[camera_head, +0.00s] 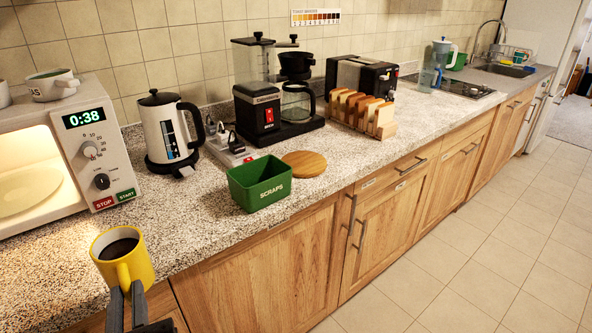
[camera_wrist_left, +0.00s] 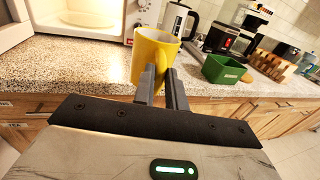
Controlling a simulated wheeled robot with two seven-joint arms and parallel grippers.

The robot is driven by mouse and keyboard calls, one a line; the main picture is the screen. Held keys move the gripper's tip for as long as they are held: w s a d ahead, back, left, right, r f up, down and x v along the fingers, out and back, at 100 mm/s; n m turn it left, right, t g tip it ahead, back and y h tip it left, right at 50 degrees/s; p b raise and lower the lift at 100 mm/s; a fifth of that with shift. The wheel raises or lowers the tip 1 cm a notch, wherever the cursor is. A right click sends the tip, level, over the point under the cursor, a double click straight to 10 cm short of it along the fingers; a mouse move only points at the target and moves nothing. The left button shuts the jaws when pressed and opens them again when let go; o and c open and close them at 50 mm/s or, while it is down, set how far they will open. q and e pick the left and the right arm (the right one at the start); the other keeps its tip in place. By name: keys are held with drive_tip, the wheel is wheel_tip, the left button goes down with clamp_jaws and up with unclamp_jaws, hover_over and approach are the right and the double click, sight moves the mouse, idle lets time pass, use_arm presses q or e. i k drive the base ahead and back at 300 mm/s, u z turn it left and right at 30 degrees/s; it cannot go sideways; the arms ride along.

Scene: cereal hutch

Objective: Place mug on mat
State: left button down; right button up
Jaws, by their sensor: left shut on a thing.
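A yellow mug (camera_head: 139,267) with dark liquid inside is upright at the counter's front edge, lower left in the head view. My left gripper (camera_head: 126,292) is shut on the mug's handle from the front. In the left wrist view the mug (camera_wrist_left: 148,52) stands just beyond the fingers of my left gripper (camera_wrist_left: 162,80). I cannot tell whether its base touches the counter. No cloth mat is plain to see; a round wooden board (camera_head: 304,163) lies flat on the counter behind the green bin. My right gripper is not in view.
A microwave (camera_head: 97,127) with its lit interior showing stands left of a white kettle (camera_head: 168,130). A green scraps bin (camera_head: 259,184) sits near the counter edge. Behind are a coffee maker (camera_head: 265,115), toast rack (camera_head: 362,112) and toaster (camera_head: 361,77). Speckled counter (camera_head: 185,215) before the kettle is clear.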

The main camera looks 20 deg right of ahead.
sight(308, 164)
drive_tip(key=z, duration=2.65)
drive_tip(key=i, duration=1.3)
drive_tip(key=u, duration=1.45)
